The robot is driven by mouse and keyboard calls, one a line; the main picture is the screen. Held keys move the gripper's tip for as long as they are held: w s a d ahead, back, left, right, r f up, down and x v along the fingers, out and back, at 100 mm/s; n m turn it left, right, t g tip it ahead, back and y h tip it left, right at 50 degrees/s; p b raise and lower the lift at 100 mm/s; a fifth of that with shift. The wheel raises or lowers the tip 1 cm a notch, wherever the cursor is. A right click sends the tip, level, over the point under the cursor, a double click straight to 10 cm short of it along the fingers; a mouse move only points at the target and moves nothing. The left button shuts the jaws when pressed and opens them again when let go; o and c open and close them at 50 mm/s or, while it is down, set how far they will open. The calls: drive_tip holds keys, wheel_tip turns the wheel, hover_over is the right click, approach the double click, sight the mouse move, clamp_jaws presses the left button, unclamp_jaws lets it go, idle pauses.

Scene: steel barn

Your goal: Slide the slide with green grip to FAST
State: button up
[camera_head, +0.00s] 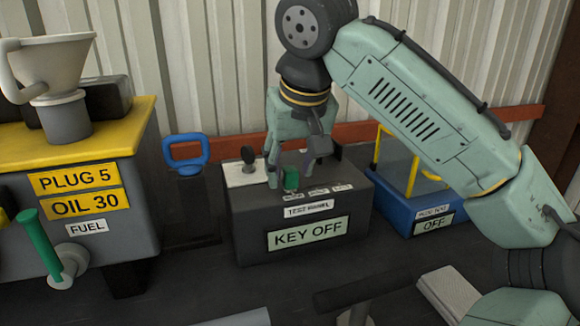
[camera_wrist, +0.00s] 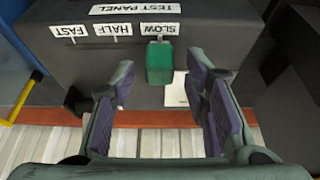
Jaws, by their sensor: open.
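The green grip (camera_head: 290,178) stands on top of the dark test panel box (camera_head: 300,222). In the wrist view the green grip (camera_wrist: 160,62) is beside the SLOW label (camera_wrist: 160,29); the HALF label (camera_wrist: 108,29) and FAST label (camera_wrist: 69,31) lie to the left of it. My gripper (camera_head: 299,172) is over the panel top, pointing down. In the wrist view my open gripper (camera_wrist: 160,78) has fingers on both sides of the grip, with gaps visible between them and it. The slot under the grip is partly hidden.
A blue handle (camera_head: 186,152) stands farther left, beside a yellow-topped machine (camera_head: 88,150). A blue box (camera_head: 410,210) with a yellow frame is to the right. The panel's front sign (camera_head: 308,234) reads KEY OFF.

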drive_tip(key=shift+w+f, duration=0.2)
drive_tip(key=shift+f, duration=0.25)
clamp_jaws()
idle(0.3)
idle(0.3)
